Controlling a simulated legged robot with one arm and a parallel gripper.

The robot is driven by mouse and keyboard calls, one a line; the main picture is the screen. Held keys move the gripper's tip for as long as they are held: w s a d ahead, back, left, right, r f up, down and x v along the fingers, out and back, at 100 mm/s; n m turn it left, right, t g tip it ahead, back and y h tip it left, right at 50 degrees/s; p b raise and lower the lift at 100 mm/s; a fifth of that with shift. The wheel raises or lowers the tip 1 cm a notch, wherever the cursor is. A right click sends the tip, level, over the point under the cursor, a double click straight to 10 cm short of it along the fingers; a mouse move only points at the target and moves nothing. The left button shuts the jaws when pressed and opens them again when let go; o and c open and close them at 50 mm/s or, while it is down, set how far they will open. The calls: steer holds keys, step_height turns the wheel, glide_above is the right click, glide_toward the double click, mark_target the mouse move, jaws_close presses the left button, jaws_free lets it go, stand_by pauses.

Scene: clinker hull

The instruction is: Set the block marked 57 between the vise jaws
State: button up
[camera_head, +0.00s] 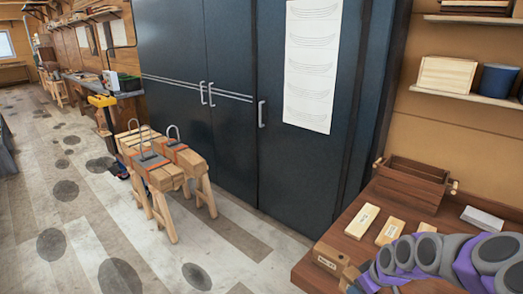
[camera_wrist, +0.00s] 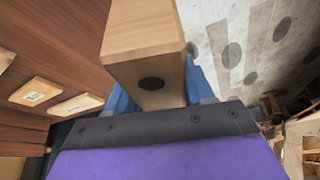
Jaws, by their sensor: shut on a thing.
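My gripper (camera_wrist: 160,92) is shut on a wooden block (camera_wrist: 145,40) in the wrist view, with a blue finger on each side. A dark oval spot shows on the block's near end; no number is readable there. In the head view a light brown block (camera_head: 329,259) with a small dark mark is at the near left edge of the bench, beside my arm. I cannot make out the vise jaws in either view.
The brown bench (camera_head: 318,284) bears several pale labelled blocks (camera_head: 362,220), an open wooden crate (camera_head: 412,183) and a grey-white block (camera_head: 482,219). Sawhorses (camera_head: 164,185) stand on the floor before dark cabinets (camera_head: 200,100).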

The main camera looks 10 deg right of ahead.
steer(key=w+a+m+h, duration=0.1)
steer(key=w+a+m, duration=0.1)
steer(key=a, duration=0.8)
steer(key=w+a+r+m, duration=0.1)
steer(key=w+a, duration=0.4)
steer(key=a, duration=0.6)
steer(key=shift+w+a+r+m+t+h, duration=0.2)
steer(key=shift+m+t+h, duration=0.15)
steer(key=shift+m, duration=0.45)
steer(key=shift+s+d, duration=0.1)
steer(key=shift+d, duration=0.1)
steer(key=shift+a, duration=0.1)
